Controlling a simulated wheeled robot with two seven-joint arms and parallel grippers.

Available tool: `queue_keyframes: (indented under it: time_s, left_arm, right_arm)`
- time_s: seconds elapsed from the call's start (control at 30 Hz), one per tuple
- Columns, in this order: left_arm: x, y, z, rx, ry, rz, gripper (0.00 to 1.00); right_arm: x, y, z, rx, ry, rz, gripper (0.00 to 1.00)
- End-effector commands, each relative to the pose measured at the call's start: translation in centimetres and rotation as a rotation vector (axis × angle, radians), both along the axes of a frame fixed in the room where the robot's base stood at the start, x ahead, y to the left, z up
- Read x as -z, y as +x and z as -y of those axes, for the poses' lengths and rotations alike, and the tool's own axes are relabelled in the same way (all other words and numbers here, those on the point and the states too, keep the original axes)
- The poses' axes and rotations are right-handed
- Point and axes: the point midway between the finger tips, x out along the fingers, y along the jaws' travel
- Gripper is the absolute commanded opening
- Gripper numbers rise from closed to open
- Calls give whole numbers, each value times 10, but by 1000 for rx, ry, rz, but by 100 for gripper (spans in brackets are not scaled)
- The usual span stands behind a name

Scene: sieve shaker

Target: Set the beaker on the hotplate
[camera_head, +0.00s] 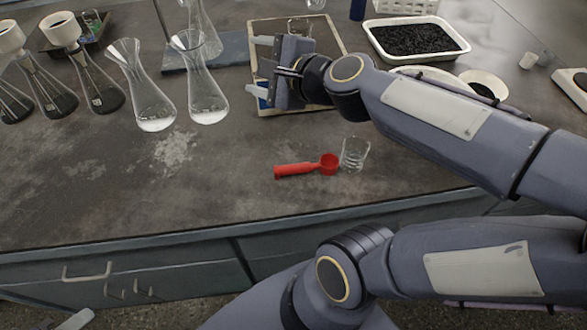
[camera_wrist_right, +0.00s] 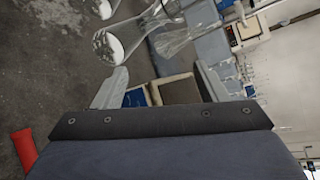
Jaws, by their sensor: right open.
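A small clear glass beaker (camera_head: 355,154) stands upright on the dark bench, right of a red scoop. A beige-rimmed, flat square unit (camera_head: 331,38) lies at the back; it may be the hotplate, but my right arm covers part of it. Another clear glass vessel (camera_head: 300,27) shows at its far side, partly hidden. My right gripper (camera_head: 262,67) is open over the left side of this unit, its fingers apart with no object seen between them. In the right wrist view, the open fingers (camera_wrist_right: 160,88) frame a blue and beige part. A pale tip (camera_head: 75,320) at bottom left may be my left gripper.
Several glass flasks (camera_head: 152,108) stand at the left and back left. The red scoop (camera_head: 308,167) lies near the bench's front. The front left bench is clear.

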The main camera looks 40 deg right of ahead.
Motion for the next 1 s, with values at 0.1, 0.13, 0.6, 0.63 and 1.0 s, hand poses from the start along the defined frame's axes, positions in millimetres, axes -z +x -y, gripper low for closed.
queue_keyframes:
  time_s: [0.1, 0.13, 0.6, 0.63, 1.0]
  left_arm:
    - [0, 0, 0, 0, 0, 0, 36]
    - [0, 0, 0, 0, 0, 0, 36]
    - [0, 0, 0, 0, 0, 0, 36]
    - [0, 0, 0, 0, 0, 0, 36]
    - [-51, 0, 0, 0, 0, 0, 36]
  right_arm:
    - [40, -55, -49, -465, -526, -40, 66]
    - [52, -70, -56, -573, -643, -51, 66]
    - [129, -163, -55, -1233, -1263, -135, 66]
    - [129, -163, -55, -1232, -1262, -134, 66]
    - [77, -163, -55, -1228, -1259, -134, 66]
